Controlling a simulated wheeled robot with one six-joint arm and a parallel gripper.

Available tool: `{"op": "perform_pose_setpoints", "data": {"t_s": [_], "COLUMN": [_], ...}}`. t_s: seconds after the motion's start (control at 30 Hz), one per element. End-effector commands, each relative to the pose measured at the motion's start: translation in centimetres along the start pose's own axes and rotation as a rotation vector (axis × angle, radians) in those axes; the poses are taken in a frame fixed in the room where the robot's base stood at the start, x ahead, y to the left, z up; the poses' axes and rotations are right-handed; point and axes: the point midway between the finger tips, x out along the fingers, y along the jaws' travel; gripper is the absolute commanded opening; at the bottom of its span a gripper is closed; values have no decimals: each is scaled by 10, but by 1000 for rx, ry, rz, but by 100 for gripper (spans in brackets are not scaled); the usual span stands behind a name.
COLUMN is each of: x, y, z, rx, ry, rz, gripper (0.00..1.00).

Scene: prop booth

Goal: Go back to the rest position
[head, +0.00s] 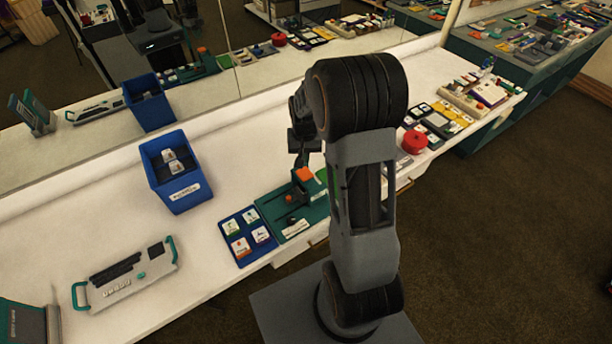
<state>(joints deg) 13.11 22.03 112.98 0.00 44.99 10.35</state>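My gripper (302,158) is small and dark in the head view, partly hidden behind my own upright arm. It points down above the back of the green board (272,209). An orange-topped block (303,175) on that board shows just below the fingers. I cannot tell whether the fingers touch it, or whether they are open or shut.
A blue bin (182,196) holding white cards, a blue card tray (232,222) and a grey case with teal handles (125,280) lie on the white counter. A red round object (414,141) sits right of my arm. A mirror backs the counter. The counter's left middle is clear.

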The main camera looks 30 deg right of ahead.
Motion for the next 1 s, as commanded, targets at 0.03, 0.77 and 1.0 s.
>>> {"op": "perform_pose_setpoints", "data": {"t_s": [0.03, 0.77, 1.0], "x": [0, -31, -99], "y": [0, 1, -9], "z": [0, 61, 126], "rx": [0, -131, -265], "ry": [0, -36, 109], "rz": [0, 5, -18], "gripper": [0, 0, 0]}}
